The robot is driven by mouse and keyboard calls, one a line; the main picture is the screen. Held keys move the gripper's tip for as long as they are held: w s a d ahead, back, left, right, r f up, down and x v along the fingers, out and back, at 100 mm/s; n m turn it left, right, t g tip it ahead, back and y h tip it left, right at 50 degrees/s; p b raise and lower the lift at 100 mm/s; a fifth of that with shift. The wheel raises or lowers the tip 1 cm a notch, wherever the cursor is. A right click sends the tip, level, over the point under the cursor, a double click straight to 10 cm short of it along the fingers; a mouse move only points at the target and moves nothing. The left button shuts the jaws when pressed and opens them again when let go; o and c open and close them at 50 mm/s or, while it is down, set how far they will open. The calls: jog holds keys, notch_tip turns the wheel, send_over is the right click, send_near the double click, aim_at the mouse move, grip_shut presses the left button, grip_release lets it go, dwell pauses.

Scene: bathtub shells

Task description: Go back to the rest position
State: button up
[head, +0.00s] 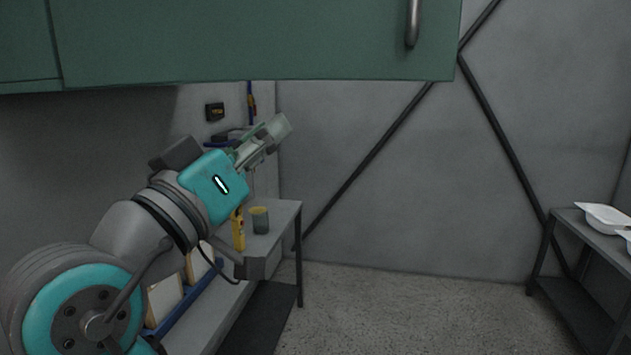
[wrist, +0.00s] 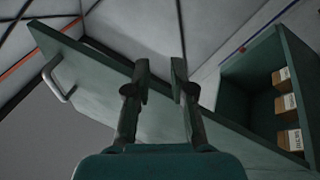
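My gripper (head: 275,132) is raised in front of the grey wall, above a bench and just below the green cabinet door in the head view. In the wrist view my gripper (wrist: 160,78) shows two fingers standing apart with nothing between them. Behind the fingers is the green cabinet door (wrist: 95,85), with its metal handle (wrist: 58,82) at the left, clear of the fingers. The door stands open, and the cabinet (wrist: 235,85) shows its inside at the right, with several small labelled boxes (wrist: 286,103).
The green door (head: 270,40) with its handle (head: 412,22) hangs across the top of the head view. Below my arm, a bench (head: 285,212) holds a grey-yellow cup (head: 260,221) and a yellow tool (head: 238,232). A table (head: 575,225) with white trays (head: 603,219) stands right. Middle floor is clear.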

jog(key=w+d+f+n+t+y, duration=0.1)
jog(key=w+f+n+y, duration=0.25)
jog(key=f, duration=0.85)
jog(key=w+d+f+n+t+y, duration=0.15)
jog(key=f+n+y, duration=0.25)
jog(key=f, duration=0.8)
jog(key=s+d+f+n+g+y, duration=0.1)
jog(key=s+d+f, duration=0.15)
jog(key=f, duration=0.45)
jog(key=s+d+f+n+g+y, duration=0.1)
jog(key=d+f+y, duration=0.15)
jog(key=f, duration=0.45)
jog(key=s+d+f+n+g+y, duration=0.1)
jog(key=s+d+f, duration=0.15)
jog(key=f, duration=0.35)
jog(key=s+d+f+m+g+y, duration=0.1)
jog(key=s+d+f, duration=0.3)
jog(key=s+f, duration=0.3)
jog(key=s+d+f+m+g, duration=0.1)
jog(key=s+d+f, duration=0.35)
jog(key=s, duration=0.35)
jog(key=s+d+m+g+h, duration=0.1)
jog(key=s+d+m, duration=0.2)
jog(key=s, duration=0.8)
jog(key=s+d+m+g+h, duration=0.1)
jog(key=s+d+m, duration=0.2)
jog(key=s, duration=0.8)
jog(key=shift+m, duration=0.65)
jog(key=shift+f, duration=0.1)
